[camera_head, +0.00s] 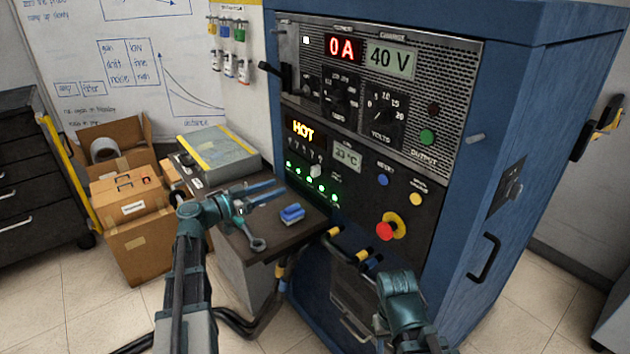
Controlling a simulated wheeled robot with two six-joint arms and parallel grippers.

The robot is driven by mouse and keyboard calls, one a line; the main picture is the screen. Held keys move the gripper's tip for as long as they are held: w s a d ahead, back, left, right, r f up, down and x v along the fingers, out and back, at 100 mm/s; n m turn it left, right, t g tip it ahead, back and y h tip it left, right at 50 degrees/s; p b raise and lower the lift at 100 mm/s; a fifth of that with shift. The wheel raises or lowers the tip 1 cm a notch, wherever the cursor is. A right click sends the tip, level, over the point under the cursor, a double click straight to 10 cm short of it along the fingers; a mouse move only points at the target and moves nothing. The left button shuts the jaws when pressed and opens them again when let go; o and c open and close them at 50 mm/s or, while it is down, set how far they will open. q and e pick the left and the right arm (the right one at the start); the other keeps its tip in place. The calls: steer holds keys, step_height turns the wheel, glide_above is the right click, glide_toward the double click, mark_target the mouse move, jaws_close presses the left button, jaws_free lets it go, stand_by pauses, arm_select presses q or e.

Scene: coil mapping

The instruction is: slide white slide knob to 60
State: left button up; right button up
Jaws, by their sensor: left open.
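The control panel (375,130) is on the front of a blue cabinet. A small pale knob (316,171), which looks like the white slide knob, sits low on the panel's left part, near a row of green lights. Its scale is too small to read. My left gripper (279,187) is open, with its fingers pointing right toward the panel. It is left of the knob and slightly lower in the picture, apart from it, with nothing visible between the fingers. My right arm (401,295) shows at the lower right; its fingers cannot be made out clearly.
A red button (385,231) sticks out of the panel's lower right. Cardboard boxes (137,238) stand at the left.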

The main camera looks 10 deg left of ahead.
mark_target(311, 170)
arm_select(q)
steer(key=x, duration=1.3)
steer(key=shift+w+a+r, duration=0.15)
steer(key=shift+w+r, duration=0.15)
steer(key=shift+w, duration=0.15)
steer(key=shift+c, duration=0.3)
jaws_close()
stand_by(0.7)
